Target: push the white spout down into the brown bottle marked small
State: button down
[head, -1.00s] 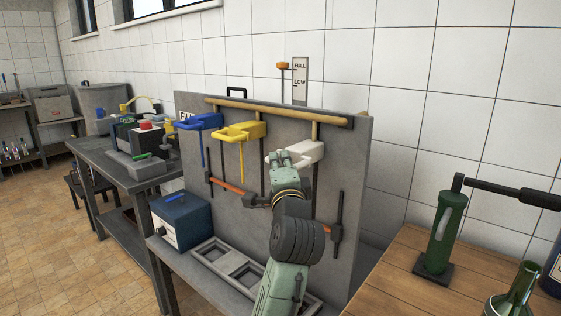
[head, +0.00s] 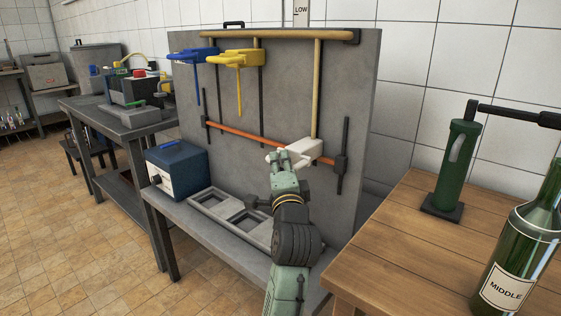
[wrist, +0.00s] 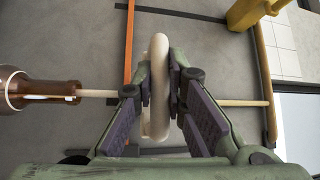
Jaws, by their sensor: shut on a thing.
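The white spout (head: 303,149) is a white block with a looped handle on the grey board, at the lower end of a long pale pipe. My gripper (head: 284,161) is shut on its handle. In the wrist view the pale ring handle (wrist: 158,85) stands between the gripper's fingers (wrist: 165,88). A thin pale tube (wrist: 100,93) runs left from it to the brown bottle's neck (wrist: 38,90). The tube's end seems to be inside the neck. Only the neck shows; the bottle's body and label are out of view there, and I cannot see it in the head view.
Blue (head: 193,55) and yellow (head: 240,58) spouts hang higher on the board. An orange bar (head: 255,135) crosses it. A blue box (head: 177,172) and a grey tray (head: 205,198) sit below. A green bottle marked MIDDLE (head: 515,260) stands on the wooden table at right.

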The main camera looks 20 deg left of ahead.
jog(key=shift+f, duration=0.35)
jog(key=c, duration=2.1)
grip_release()
jog(key=o, duration=0.5)
jog(key=shift+r, duration=0.1)
jog(key=v, duration=0.7)
jog(key=shift+s, duration=0.25)
jog(key=shift+d, duration=0.1)
